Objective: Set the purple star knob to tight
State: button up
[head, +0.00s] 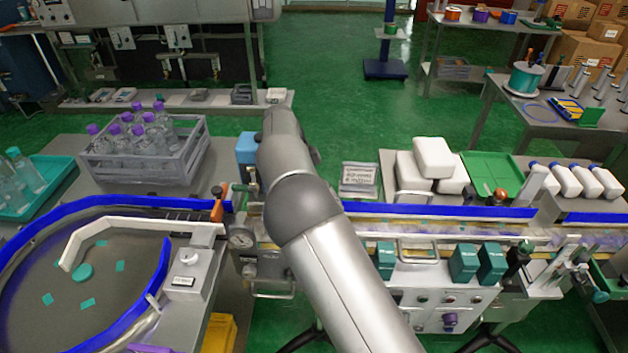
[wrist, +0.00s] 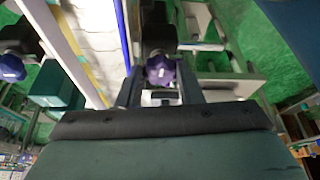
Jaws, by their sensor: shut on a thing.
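A purple star knob (wrist: 160,70) with a pale mark on its face shows at the upper middle of the wrist view, under a dark bracket. My gripper (wrist: 160,88) reaches up to it, with dark fingers on both sides, and is shut on it. The finger contact is partly hidden, and I cannot read the knob's setting. A second purple knob (wrist: 10,67) is at the left edge of the wrist view. In the head view my arm hides the gripper; a purple knob (head: 449,319) shows on the front panel there.
A conveyor with blue rails (head: 400,210) runs across the head view. Teal boxes (head: 464,262) stand in front of it; one teal box (wrist: 55,88) is left of my gripper in the wrist view. A bottle crate (head: 150,165) and white containers (head: 432,157) stand behind.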

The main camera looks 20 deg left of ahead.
jog(key=o, duration=1)
jog(key=p+v, duration=0.1)
jog(key=v, duration=1.6)
jog(key=shift+a+r, duration=0.2)
